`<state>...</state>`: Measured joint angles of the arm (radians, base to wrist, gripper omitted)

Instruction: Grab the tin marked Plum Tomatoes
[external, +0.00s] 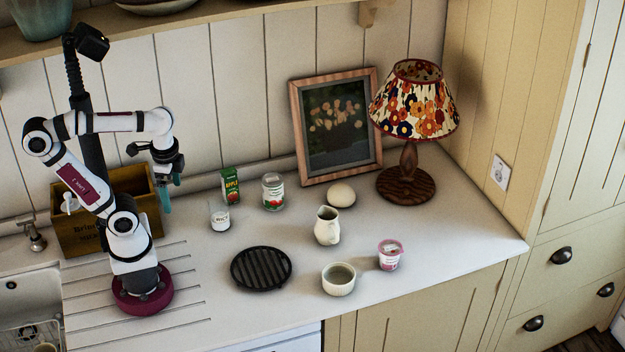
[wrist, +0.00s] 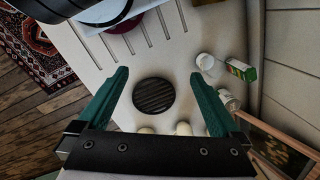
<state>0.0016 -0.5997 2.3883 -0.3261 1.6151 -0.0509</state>
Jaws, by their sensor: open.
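A tin (external: 272,191) with a pale label and a red tomato-like picture stands upright on the worktop, in front of the wall. Its lettering is too small to read. In the wrist view the tin (wrist: 229,98) is at the right, partly behind my right finger. My gripper (external: 168,190) hangs above the worktop's left part, left of the tin and well apart from it. Its teal fingers are spread wide and empty in the wrist view (wrist: 158,75).
A green apple carton (external: 230,185) and a small white jar (external: 219,217) stand left of the tin. A black trivet (external: 261,268), ramekin (external: 338,279) and pink-labelled cup (external: 390,255) lie nearer the front.

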